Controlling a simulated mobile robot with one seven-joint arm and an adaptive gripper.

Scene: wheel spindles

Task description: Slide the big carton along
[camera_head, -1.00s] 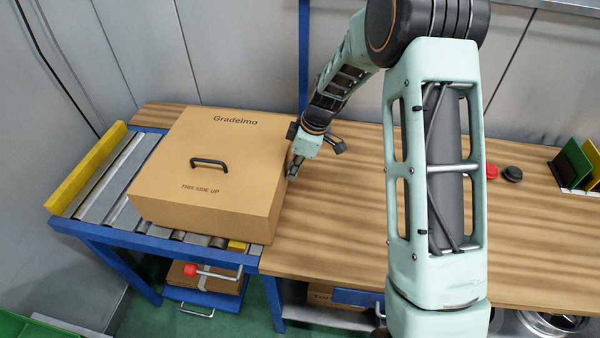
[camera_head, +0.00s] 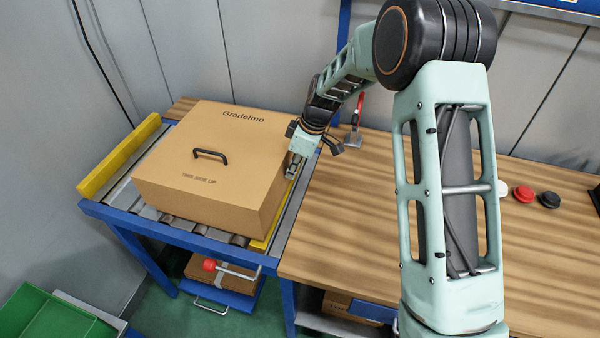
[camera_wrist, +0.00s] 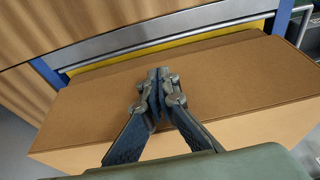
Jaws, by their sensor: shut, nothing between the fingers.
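The big carton (camera_head: 205,172) is a brown box marked Gradelmo, with a black handle (camera_head: 211,155) on top. It sits upright on the roller conveyor (camera_head: 167,219), left of the wooden bench. My gripper (camera_head: 291,172) is shut and empty at the carton's right side, its fingers pointing down. In the wrist view the closed fingertips (camera_wrist: 158,76) lie over a brown face of the carton (camera_wrist: 236,78). They look against it or very close; I cannot tell whether they touch.
A yellow stop bar (camera_head: 118,158) edges the conveyor's left end, close to the carton. A yellow strip (camera_head: 258,244) and a bare roller lie right of the carton. The wooden bench (camera_head: 345,220) is mostly clear; red (camera_head: 524,193) and black (camera_head: 550,200) buttons sit at right.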

